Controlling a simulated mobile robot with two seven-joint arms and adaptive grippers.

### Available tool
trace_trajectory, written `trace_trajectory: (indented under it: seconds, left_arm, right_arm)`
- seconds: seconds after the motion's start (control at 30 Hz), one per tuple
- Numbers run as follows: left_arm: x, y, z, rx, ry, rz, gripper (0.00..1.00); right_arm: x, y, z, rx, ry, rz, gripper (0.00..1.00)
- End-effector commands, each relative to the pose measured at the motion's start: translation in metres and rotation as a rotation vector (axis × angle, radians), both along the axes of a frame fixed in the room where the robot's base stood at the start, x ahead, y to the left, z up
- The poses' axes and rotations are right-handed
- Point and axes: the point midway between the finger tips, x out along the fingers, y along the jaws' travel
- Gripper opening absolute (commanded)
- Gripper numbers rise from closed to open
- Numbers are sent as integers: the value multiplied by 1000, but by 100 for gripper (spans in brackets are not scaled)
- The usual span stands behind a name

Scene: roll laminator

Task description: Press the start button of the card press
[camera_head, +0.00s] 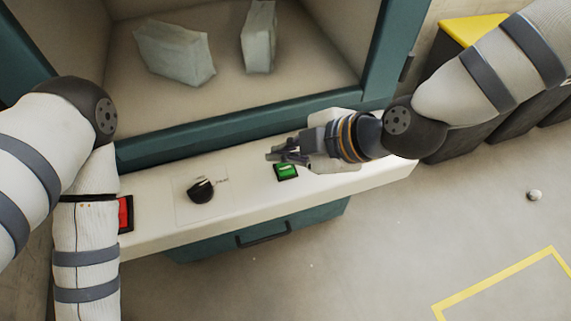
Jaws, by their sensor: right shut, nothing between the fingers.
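The card press has a teal frame around an open chamber and a cream front panel (245,213). A green button (286,171) in a dark square housing sits on the right part of this panel. My right gripper (272,155) is shut and empty. Its fingertips are just above and to the left of the green button in the picture; I cannot tell how high they are over the panel. My left arm comes in from the left, but its gripper is out of view. A red button (126,213) at the panel's left end is partly hidden by my left arm.
A black knob (200,190) sits on the panel between the two buttons. Two pale wrapped blocks (174,53) (258,36) lie in the chamber. A drawer handle (264,234) is below. Dark bins (470,127) stand right; the floor in front is mostly clear.

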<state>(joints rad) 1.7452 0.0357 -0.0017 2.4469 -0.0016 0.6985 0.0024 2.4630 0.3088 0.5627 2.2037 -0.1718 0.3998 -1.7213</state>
Motion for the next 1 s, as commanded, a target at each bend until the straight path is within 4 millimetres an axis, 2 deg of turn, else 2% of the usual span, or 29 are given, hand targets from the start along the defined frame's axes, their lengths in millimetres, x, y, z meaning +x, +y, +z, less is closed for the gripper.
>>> trace_trajectory:
  seconds: [0.03,0.23,1.0]
  left_arm:
    - [-3,0,-3,1,9,0,0]
    - [-6,0,-7,0,19,-1,0]
    - [-6,0,-6,0,18,-1,0]
  right_arm:
    - [-1,0,-8,-1,3,1,0]
    - [0,0,-17,0,-3,1,0]
    - [0,0,-17,0,-6,1,0]
